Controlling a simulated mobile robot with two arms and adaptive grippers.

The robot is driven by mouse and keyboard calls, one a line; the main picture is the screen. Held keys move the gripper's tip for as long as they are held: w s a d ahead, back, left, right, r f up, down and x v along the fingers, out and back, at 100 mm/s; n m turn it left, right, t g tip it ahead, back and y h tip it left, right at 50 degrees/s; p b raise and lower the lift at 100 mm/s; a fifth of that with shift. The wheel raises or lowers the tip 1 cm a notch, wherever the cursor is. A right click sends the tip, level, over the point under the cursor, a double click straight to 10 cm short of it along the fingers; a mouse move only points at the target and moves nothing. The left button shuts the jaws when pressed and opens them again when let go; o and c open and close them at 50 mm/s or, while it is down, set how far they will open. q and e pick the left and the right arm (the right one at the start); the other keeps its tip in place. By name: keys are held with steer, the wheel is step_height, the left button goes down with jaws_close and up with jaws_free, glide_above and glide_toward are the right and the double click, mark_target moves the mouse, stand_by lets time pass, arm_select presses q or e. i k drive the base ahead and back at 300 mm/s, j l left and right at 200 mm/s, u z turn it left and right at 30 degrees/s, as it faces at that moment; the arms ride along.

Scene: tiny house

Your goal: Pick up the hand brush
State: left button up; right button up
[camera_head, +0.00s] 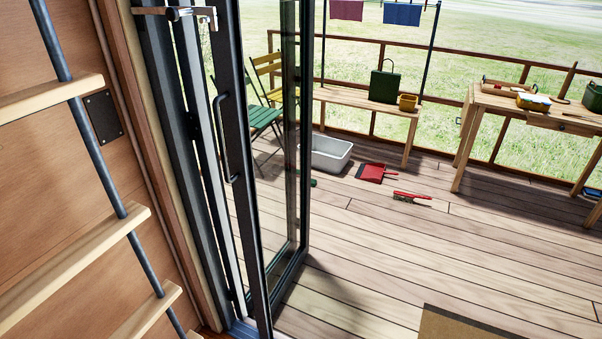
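Neither of my grippers shows in this view.
An open glass door (291,140) with a dark frame stands between me and the deck's left part. Wooden ladder rungs (75,262) are at the left. A white tub (328,153), bench (345,97) and table (500,101) stand behind. The deck around the brush is clear; a brown mat (455,325) lies in front.

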mark_target(398, 193)
steer(key=i+l+u, duration=0.1)
steer(key=i+l, duration=0.25)
steer(key=i+l+u, duration=0.1)
steer(key=i+l, duration=0.7)
steer(key=i+l+u, duration=0.15)
steer(key=i+l, duration=0.25)
steer(key=i+l+u, duration=0.1)
steer(key=i+l, duration=0.25)
steer(key=i+l+u, duration=0.1)
steer(key=i+l, duration=0.2)
steer(key=l, duration=0.25)
steer(key=i+l, duration=0.35)
steer(key=l, duration=0.15)
steer(key=z, duration=1.25)
